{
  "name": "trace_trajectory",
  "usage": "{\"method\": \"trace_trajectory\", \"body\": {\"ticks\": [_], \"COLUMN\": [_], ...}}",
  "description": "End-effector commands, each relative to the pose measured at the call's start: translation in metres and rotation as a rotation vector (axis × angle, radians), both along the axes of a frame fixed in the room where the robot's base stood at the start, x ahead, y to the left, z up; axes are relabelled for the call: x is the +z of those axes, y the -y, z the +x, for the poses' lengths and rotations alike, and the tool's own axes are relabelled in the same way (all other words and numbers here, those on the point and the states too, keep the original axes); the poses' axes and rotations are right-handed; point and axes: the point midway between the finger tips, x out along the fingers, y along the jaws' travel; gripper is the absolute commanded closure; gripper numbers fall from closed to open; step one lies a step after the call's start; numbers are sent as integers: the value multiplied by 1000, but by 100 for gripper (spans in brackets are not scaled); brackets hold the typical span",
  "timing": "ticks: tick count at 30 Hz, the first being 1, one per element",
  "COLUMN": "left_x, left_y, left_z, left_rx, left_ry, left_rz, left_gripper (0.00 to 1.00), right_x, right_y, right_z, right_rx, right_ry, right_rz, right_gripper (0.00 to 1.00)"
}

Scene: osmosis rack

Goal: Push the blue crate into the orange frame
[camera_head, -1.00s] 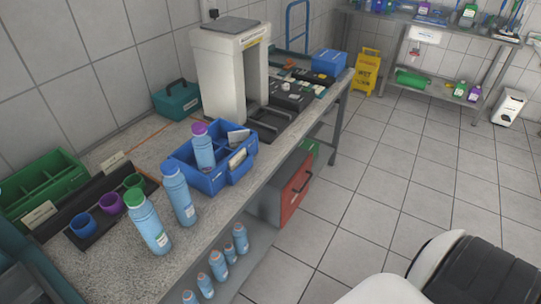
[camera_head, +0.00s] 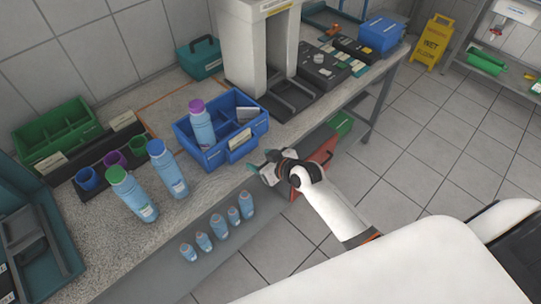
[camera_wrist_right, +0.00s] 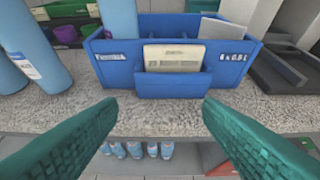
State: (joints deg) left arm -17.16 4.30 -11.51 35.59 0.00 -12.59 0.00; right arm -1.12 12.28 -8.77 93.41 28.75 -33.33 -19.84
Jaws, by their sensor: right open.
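The blue crate (camera_head: 212,157) stands on the speckled bench top near its front edge, holding a purple-capped blue bottle (camera_head: 201,125) and a pale card. Thin orange lines (camera_head: 150,102) on the bench behind the crate show part of the orange frame; the rest is hidden. My right gripper (camera_head: 262,165) is at the bench's front edge, in front of the crate. In the right wrist view, its two teal fingers (camera_wrist_right: 160,108) are wide apart and empty, facing the crate's front wall (camera_wrist_right: 112,76) with a gap between. My left gripper is out of view.
Two blue bottles, one green-capped (camera_head: 131,195) and one blue-capped (camera_head: 168,170), stand left of the crate. A white machine (camera_head: 252,50) and a dark tray (camera_head: 293,97) stand to its right. A teal box (camera_head: 199,59) is at the wall. Small bottles stand on the shelf below.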

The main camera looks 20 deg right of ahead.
Motion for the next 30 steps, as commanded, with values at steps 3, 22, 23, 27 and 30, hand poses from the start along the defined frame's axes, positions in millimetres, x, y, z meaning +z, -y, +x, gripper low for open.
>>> {"method": "trace_trajectory", "body": {"ticks": [3,22,23,27,30], "left_x": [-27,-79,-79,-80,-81], "left_y": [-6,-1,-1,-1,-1], "left_z": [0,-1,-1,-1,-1], "left_rx": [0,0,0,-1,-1], "left_ry": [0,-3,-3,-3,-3], "left_rz": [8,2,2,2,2], "left_gripper": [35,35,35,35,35], "right_x": [-23,-58,-57,-57,-57], "right_y": [-5,-20,-20,-22,-23], "right_z": [13,55,56,60,63], "right_rx": [0,-2,-2,-1,-1], "right_ry": [0,-3,-3,-2,-2], "right_rz": [2,0,0,0,0], "right_gripper": [40,40,40,40,40]}}
